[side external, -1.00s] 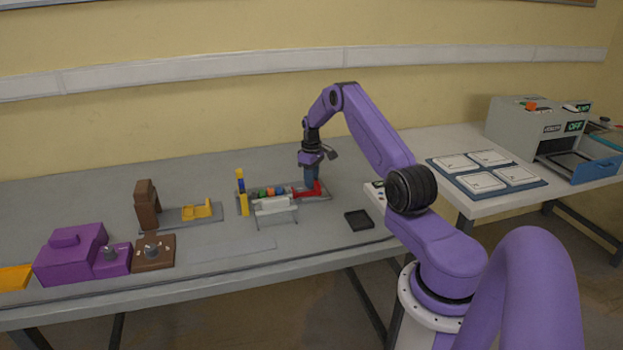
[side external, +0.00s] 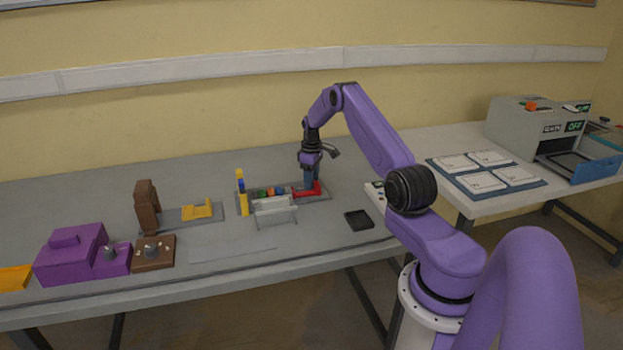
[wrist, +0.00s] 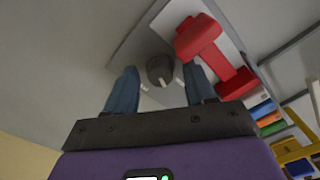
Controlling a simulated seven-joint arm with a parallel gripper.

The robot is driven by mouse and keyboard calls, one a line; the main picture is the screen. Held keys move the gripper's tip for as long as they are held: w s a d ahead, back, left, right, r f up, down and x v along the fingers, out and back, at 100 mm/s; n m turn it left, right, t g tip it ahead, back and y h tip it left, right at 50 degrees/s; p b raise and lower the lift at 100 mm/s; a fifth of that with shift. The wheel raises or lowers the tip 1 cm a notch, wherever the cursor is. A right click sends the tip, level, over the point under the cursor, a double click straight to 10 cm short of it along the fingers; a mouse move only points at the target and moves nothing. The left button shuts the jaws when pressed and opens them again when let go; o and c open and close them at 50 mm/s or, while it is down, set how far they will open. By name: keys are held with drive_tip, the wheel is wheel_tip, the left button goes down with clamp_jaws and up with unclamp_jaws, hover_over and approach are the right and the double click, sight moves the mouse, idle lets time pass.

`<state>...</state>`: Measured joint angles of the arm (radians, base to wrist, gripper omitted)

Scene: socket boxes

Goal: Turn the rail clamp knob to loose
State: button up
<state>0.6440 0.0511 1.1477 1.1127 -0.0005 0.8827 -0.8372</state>
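The rail clamp knob (wrist: 160,68) is a dark grey round knob with a pale pointer mark. In the wrist view it sits on a grey plate (wrist: 138,32), beside the red clamp part (wrist: 208,50). My gripper (wrist: 159,74) is open, with one blue finger on each side of the knob and a visible gap to each. I cannot tell how far the fingertips are above the plate. In the side view my gripper (side external: 310,184) points down at the red part (side external: 309,191) and hides the knob. The knob's loose marking is not readable.
Several coloured blocks (side external: 270,191) stand left of the red part, with a yellow post (side external: 243,200) beyond. A white stand (side external: 275,209) is in front. A black tray (side external: 358,220) lies to the right. Purple (side external: 75,255) and brown (side external: 154,252) boxes stand far left.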

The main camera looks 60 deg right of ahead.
wheel_tip(320, 180, up, 17)
drive_tip(key=shift+r, duration=0.2)
idle(0.7)
wheel_tip(320, 180, down, 18)
drive_tip(key=m, duration=1.2)
drive_tip(key=shift+w, duration=0.1)
drive_tip(key=shift+r, duration=0.1)
clamp_jaws()
